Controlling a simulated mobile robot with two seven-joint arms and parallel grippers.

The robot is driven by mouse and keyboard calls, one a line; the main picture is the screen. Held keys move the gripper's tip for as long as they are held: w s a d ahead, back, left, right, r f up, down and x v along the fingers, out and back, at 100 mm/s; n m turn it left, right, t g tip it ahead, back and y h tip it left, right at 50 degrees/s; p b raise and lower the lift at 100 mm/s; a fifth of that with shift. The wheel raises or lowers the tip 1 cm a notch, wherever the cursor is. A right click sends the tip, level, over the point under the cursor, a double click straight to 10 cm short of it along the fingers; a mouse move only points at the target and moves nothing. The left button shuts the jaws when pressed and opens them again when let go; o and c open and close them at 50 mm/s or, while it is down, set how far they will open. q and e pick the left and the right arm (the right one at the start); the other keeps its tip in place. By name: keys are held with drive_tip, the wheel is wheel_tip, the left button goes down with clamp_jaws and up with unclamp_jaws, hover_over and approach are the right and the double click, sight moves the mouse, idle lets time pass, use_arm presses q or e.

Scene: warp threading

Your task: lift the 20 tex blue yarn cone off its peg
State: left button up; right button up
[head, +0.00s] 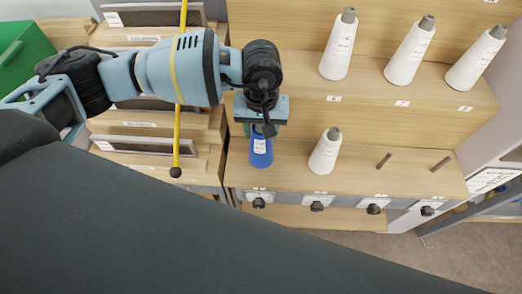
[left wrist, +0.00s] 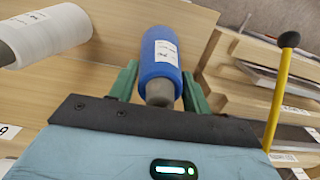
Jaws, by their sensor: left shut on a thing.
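The blue yarn cone (head: 260,155) with a white label is at the left end of the lower wooden shelf in the head view. My left gripper (head: 262,125) is above it, jaws pointing down and shut around the cone's upper part. In the left wrist view the blue cone (left wrist: 160,50) lies between the green fingers of my left gripper (left wrist: 160,95), its grey tip toward the camera. The peg under it is hidden, and I cannot tell whether the base touches the shelf. The label is too small to read. My right gripper is not in view.
A white cone (head: 325,152) stands right of the blue one, then two bare pegs (head: 384,160). Several white cones stand on the upper shelf (head: 300,85). A yellow rod (head: 177,130) with a black ball end hangs left of the gripper. Dark knobs (head: 317,206) line the shelf front.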

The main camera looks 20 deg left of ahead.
use_arm(q)
drive_tip(key=shift+r+p, duration=1.7)
drive_tip(key=shift+r, duration=3.05)
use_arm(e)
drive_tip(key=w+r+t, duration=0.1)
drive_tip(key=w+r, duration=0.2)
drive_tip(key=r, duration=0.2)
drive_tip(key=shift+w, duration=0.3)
